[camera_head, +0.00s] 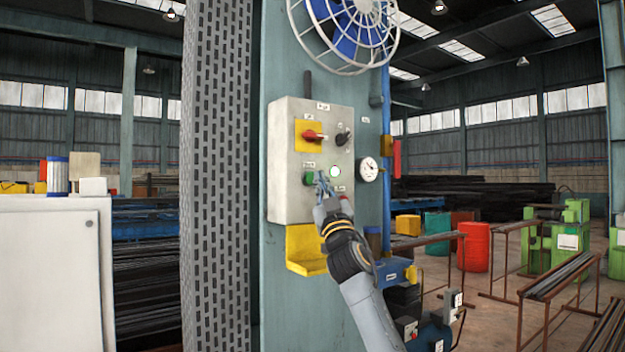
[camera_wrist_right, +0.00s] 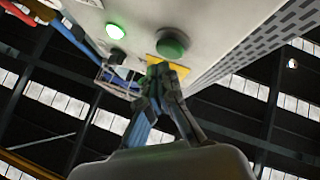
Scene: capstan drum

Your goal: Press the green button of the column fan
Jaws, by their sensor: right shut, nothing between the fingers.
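The column fan (camera_head: 345,28) is at the top of the grey-green column. Below it is a light grey control box (camera_head: 282,120). The green button (camera_head: 309,178) is at its lower left, beside a glowing green lamp (camera_head: 334,171). In the right wrist view, the green button (camera_wrist_right: 173,42) is above the fingertips, and the lit lamp (camera_wrist_right: 115,31) is left of it. My right gripper (camera_head: 322,182) is shut and empty, with its fingertips close to the green button. Its shut fingers also show in the right wrist view (camera_wrist_right: 161,72). I cannot tell whether they touch the button. My left gripper is out of view.
A red switch (camera_head: 313,135) on a yellow plate and a black knob (camera_head: 343,138) are higher on the box. A gauge (camera_head: 368,169) is at its right side. A yellow tray (camera_head: 304,262) is below the box. A perforated panel (camera_head: 215,180) stands left.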

